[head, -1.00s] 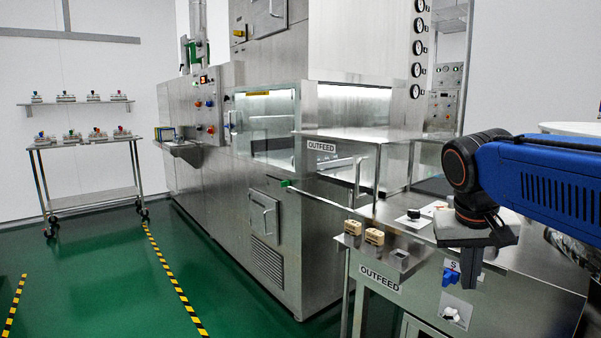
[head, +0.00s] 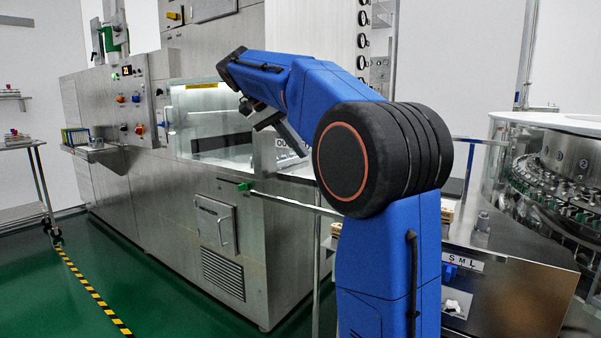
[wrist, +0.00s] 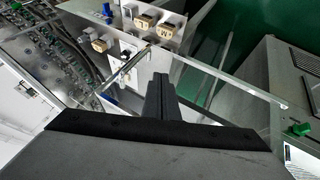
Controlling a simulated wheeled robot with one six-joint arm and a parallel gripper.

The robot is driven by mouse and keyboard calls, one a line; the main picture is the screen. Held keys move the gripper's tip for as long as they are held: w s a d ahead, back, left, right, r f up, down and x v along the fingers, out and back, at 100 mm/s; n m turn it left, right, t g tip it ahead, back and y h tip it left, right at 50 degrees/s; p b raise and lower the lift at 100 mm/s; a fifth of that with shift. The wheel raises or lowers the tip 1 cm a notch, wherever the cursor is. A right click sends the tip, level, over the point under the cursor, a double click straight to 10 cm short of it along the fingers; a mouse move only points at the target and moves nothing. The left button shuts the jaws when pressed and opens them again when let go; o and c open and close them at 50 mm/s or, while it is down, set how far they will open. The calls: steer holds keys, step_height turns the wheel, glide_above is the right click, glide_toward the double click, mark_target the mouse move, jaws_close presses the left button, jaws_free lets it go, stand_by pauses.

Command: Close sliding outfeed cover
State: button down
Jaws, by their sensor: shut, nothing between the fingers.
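In the wrist view a clear panel (wrist: 225,98) lies to the right of my fingers, along a metal rail. A curved metal handle (wrist: 132,66) shows just left of and beyond the fingertips; I cannot tell whether they touch it. My gripper (wrist: 159,80) is shut and empty, pointing down over this area. In the head view its tips are hard to make out.
A rail with a green end (head: 243,186) juts left from the outfeed. The washer's lit glass window (head: 210,122) is behind my gripper. A rotary table with vials (head: 555,175) stands right.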

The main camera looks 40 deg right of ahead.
steer(key=s+d+f, duration=0.5)
steer(key=d+f, duration=0.2)
steer(key=f, duration=0.1)
steer(key=shift+s+d, duration=0.15)
steer(key=shift+d, duration=0.1)
stand_by(0.4)
